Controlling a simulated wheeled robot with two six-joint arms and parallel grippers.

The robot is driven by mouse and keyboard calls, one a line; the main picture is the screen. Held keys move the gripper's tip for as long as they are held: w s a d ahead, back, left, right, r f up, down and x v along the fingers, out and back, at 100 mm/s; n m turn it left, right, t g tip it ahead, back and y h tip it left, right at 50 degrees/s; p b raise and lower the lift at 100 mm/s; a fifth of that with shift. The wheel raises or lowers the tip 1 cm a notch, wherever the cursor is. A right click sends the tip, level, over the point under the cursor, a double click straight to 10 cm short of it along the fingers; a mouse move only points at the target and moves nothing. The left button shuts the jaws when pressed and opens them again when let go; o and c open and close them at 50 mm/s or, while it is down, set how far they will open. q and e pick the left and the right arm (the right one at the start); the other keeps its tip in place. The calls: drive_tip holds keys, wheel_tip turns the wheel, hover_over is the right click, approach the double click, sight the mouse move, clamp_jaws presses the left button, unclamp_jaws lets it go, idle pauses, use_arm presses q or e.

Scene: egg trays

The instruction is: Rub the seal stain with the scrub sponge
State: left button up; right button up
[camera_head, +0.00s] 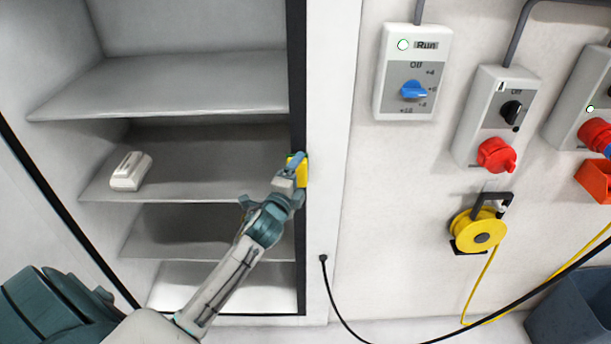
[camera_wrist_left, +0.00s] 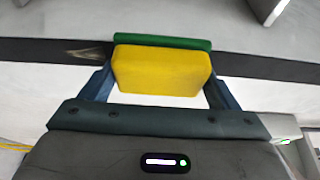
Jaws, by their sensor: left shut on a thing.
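My left gripper (camera_head: 298,168) is shut on the scrub sponge (camera_head: 304,173), a yellow block with a green pad. In the left wrist view the sponge (camera_wrist_left: 160,72) sits between the two fingers, its green pad on the far side. The pad lies over the black door seal (camera_head: 297,60) at the cabinet's right edge; I cannot tell whether it touches. A pale brownish stain (camera_wrist_left: 88,52) shows on the seal in the left wrist view, just left of the sponge. My right gripper is out of view.
The open cabinet has grey shelves (camera_head: 180,85); a white box-like object (camera_head: 130,171) lies on one. On the wall to the right are switch boxes (camera_head: 405,75), a yellow cable reel (camera_head: 478,232) and hanging cables. A dark blue bin (camera_head: 575,310) stands at lower right.

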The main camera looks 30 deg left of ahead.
use_arm(q)
drive_tip(key=shift+s+a, duration=0.35)
drive_tip(key=shift+a, duration=0.35)
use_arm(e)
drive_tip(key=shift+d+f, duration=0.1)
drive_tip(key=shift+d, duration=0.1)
use_arm(q)
drive_tip(key=shift+s+f, duration=0.1)
drive_tip(key=shift+s, duration=0.05)
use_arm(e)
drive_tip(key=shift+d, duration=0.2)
use_arm(q)
drive_tip(key=s+d, duration=0.2)
drive_tip(key=s, duration=0.1)
drive_tip(key=s+d, duration=0.1)
drive_tip(key=s, duration=0.1)
drive_tip(key=shift+d+p, duration=0.1)
drive_tip(key=shift+p, duration=0.25)
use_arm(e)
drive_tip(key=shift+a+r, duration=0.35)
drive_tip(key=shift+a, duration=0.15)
